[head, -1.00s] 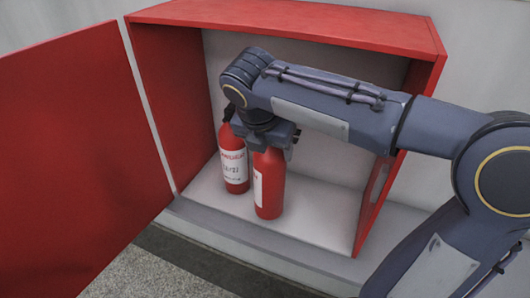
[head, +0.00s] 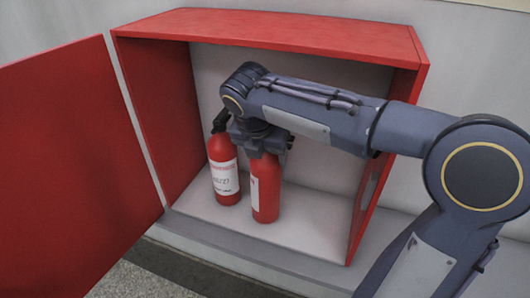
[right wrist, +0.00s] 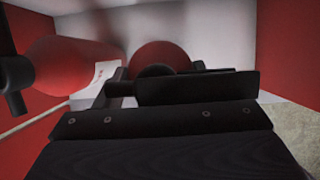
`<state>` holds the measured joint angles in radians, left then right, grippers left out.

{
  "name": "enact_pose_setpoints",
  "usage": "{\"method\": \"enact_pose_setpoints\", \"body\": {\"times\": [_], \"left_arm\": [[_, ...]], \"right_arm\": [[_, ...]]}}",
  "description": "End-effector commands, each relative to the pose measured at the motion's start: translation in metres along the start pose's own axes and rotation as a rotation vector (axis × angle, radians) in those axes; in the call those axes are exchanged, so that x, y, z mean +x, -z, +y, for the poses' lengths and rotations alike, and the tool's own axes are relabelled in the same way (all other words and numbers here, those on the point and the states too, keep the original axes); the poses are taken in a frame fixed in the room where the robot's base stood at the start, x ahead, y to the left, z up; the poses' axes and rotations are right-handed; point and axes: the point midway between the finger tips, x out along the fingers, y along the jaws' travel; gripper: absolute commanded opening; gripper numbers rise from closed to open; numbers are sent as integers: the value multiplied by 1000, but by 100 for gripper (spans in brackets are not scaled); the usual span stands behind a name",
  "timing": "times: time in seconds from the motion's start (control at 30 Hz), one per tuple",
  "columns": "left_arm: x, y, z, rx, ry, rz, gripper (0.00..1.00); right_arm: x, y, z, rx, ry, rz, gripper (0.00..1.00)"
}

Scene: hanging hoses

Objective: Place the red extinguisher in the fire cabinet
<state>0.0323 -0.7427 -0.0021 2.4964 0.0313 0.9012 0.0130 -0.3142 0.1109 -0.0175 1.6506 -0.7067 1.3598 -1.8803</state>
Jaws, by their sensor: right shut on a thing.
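The red fire cabinet (head: 285,30) stands against the wall with its door (head: 75,160) swung open to the left. Two red extinguishers with white labels are inside it. The left extinguisher (head: 223,168) stands upright, with its black head showing. The right extinguisher (head: 266,190) is upright at the cabinet floor, beside the left one; its top is hidden by my right gripper (head: 262,145). My right gripper is shut on the right extinguisher's top. In the right wrist view, this extinguisher (right wrist: 165,55) shows behind the jaws, and the left extinguisher (right wrist: 70,65) lies at the left. My left gripper is not seen.
The white cabinet floor (head: 315,225) has free room to the right of the extinguishers. The cabinet's right wall (head: 367,205) is close beneath my right arm. A grey ledge (head: 215,240) runs below the cabinet front.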

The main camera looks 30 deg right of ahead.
Motion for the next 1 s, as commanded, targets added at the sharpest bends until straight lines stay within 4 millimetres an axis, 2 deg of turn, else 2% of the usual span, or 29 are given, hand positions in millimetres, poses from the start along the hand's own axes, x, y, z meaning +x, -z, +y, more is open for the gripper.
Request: {"method": "enact_pose_setpoints", "body": {"times": [0.13,0.17,0.3,0.6,0.77,1.0], "left_arm": [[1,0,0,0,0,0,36],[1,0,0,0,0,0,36],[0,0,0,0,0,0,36],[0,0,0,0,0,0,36],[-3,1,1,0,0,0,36],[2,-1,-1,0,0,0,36]], "right_arm": [[1,0,0,1,-4,-4,0],[2,1,0,0,0,0,68],[2,1,0,0,0,0,86],[1,0,0,0,-1,0,86],[-16,-1,1,0,-4,-2,86],[-33,52,1,-7,-3,-2,86]]}}
